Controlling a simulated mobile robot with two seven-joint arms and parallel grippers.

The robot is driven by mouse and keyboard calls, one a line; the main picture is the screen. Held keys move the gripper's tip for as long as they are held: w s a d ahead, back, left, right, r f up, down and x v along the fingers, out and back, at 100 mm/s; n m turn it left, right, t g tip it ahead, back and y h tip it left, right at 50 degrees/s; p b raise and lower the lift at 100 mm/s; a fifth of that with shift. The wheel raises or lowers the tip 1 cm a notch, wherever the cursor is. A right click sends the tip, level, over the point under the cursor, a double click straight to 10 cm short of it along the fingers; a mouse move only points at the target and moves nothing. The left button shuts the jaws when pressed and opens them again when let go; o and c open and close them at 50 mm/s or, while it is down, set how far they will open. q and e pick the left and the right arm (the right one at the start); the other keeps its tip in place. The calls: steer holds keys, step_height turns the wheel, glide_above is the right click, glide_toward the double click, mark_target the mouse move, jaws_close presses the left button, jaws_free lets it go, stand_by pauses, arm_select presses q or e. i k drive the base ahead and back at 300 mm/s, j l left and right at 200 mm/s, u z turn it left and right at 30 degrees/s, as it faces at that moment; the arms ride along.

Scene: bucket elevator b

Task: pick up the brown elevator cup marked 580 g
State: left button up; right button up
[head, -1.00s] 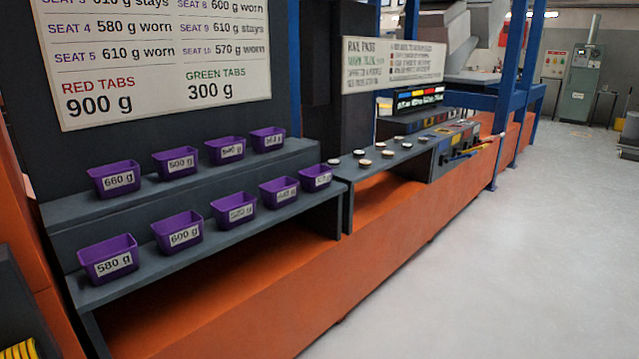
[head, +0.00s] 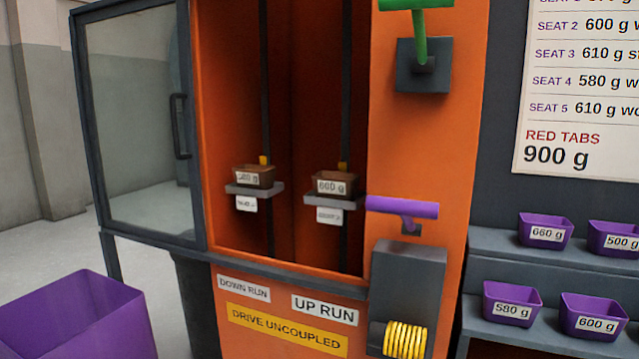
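Two brown elevator cups sit on grey seats inside the open orange elevator housing. The left brown cup (head: 254,177), above the "DOWN RUN" label, carries a label that is hard to read; it may be 580 g, but I cannot be sure. The right brown cup (head: 334,184), above the "UP RUN" label, reads 600 g. Both look upright against dark vertical belts with a yellow tab above each cup. Neither of my grippers shows in the head view.
A glazed door (head: 140,110) stands open at the left. A purple bin (head: 80,318) is at the lower left. A purple handle (head: 402,208) and green handle (head: 415,5) stick out at the housing's right. Purple cups, including one marked 580 g (head: 512,304), stand on the right shelves (head: 490,250).

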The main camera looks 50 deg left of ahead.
mark_target(246, 176)
steer(key=u, duration=0.5)
steer(key=j+u, duration=0.15)
steer(key=u, duration=0.85)
steer(key=i+u, duration=0.1)
steer(key=u, duration=0.4)
